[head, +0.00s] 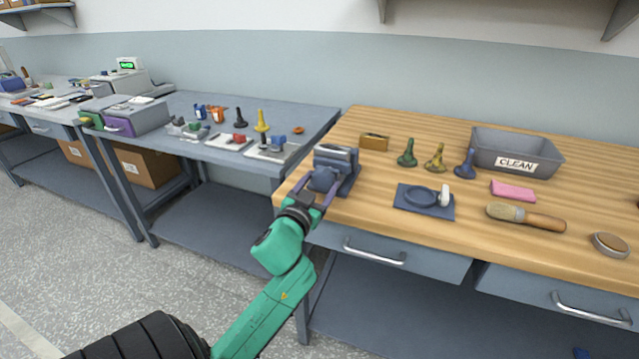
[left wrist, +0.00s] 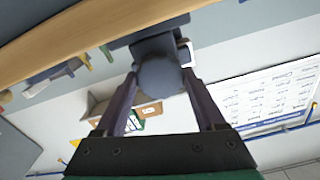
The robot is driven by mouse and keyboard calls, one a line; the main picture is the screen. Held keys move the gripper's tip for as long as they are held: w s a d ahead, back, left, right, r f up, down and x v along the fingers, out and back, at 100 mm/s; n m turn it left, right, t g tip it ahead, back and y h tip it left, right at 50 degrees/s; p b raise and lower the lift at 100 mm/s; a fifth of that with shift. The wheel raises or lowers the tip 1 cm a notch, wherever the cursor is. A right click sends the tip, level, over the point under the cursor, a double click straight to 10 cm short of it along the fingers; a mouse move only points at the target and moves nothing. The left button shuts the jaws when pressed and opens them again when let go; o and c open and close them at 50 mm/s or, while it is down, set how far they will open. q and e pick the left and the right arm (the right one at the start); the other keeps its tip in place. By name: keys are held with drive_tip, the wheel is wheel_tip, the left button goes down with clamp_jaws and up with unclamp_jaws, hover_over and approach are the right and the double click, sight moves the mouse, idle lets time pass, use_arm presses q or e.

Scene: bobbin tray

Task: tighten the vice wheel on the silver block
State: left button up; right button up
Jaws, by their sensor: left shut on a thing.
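The grey-blue vice (head: 347,172) is at the left front corner of the wooden bench. A silver block (head: 336,153) appears to sit in its jaws; I cannot see how tightly it is clamped. The round vice wheel (head: 322,178) faces the bench's front edge. My left gripper (head: 320,188) is shut on the wheel, one finger on each side. My right gripper is not in view.
On the wooden bench (head: 380,120) are a brass block (head: 374,142), several coloured bobbin-like pieces, a blue plate (head: 425,202), a brush (head: 525,217), a pink sponge (head: 513,190) and a grey CLEAN bin (head: 517,152). A drawer handle (head: 375,253) juts out below the bench top.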

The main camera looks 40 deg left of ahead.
use_arm(q)
drive_tip(key=m+p, duration=0.1)
drive_tip(key=m, duration=0.3)
drive_tip(key=shift+r+p, duration=0.15)
drive_tip(key=shift+p, duration=0.2)
drive_tip(key=m+p, duration=0.1)
drive_tip(key=m, duration=0.3)
drive_tip(key=shift+m, duration=0.3)
drive_tip(key=m+p, duration=0.1)
drive_tip(key=m, duration=0.4)
drive_tip(key=shift+a+p, duration=0.1)
drive_tip(key=shift+p, duration=0.3)
drive_tip(key=shift+r+m+p, duration=0.15)
drive_tip(key=shift+m+p, duration=0.2)
drive_tip(key=shift+m, duration=1.75)
